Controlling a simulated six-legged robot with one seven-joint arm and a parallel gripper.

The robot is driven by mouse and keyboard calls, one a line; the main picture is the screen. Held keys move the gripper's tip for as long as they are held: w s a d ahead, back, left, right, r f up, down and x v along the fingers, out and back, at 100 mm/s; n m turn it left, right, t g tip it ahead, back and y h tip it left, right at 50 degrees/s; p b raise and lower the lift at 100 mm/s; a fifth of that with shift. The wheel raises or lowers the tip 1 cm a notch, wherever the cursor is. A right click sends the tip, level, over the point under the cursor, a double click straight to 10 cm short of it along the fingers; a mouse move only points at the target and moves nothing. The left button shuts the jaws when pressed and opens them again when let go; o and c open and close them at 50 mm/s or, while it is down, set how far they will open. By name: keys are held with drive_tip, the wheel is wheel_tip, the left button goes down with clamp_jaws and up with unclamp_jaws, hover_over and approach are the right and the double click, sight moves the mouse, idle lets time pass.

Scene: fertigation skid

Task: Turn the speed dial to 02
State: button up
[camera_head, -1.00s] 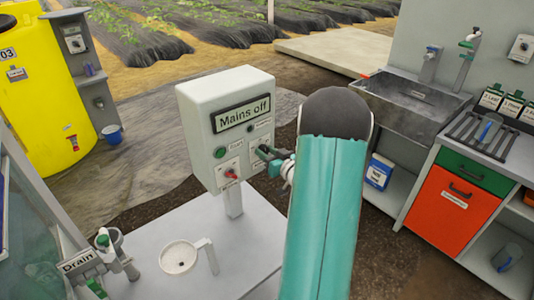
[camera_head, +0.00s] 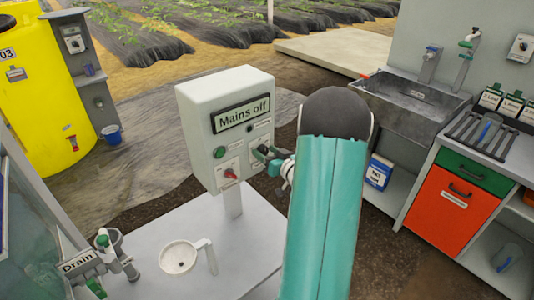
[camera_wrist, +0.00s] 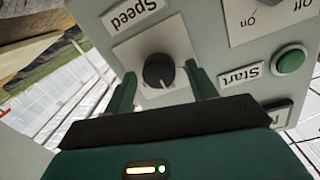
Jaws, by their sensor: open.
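The speed dial (camera_wrist: 159,71) is a black round knob on a white plate, under a label reading "Speed", in the wrist view. A pale mark shows on its lower part; no number beside it can be read. My gripper (camera_wrist: 161,90) is open, with one green finger on each side of the dial and a gap visible to both. In the head view my gripper (camera_head: 268,160) is at the right side of the control box (camera_head: 195,125), and it and my arm hide the dial there.
The box carries a "Mains off" sign (camera_head: 241,114), a green start button (camera_head: 220,152) and a red switch (camera_head: 230,174). The start button also shows in the wrist view (camera_wrist: 290,60). A white cup-like holder (camera_head: 178,257) stands on the bench below.

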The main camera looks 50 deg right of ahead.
drive_tip(key=shift+s, duration=0.1)
drive_tip(key=s+a, duration=0.2)
drive_tip(key=s, duration=1.1)
drive_tip(key=shift+s+r, duration=0.25)
drive_tip(key=shift+r, duration=0.2)
drive_tip(key=shift+w, duration=0.15)
drive_tip(key=w+a+r+n+g+h, duration=0.1)
drive_tip(key=w+a+r+g+h, duration=0.2)
drive_tip(key=w+a+r+g, duration=0.55)
drive_tip(key=s+a+r+n+g+y, duration=0.1)
drive_tip(key=s+a, duration=0.3)
drive_tip(key=a, duration=0.6)
drive_tip(key=s+a+r+n+g+y, duration=0.1)
drive_tip(key=s+a, duration=0.4)
drive_tip(key=a, duration=0.5)
drive_tip(key=s+a+r+n+g+y, duration=0.1)
drive_tip(key=s+a+r+y, duration=0.2)
drive_tip(key=a, duration=0.7)
drive_tip(key=shift+s+r, duration=0.15)
drive_tip(key=shift+s, duration=1)
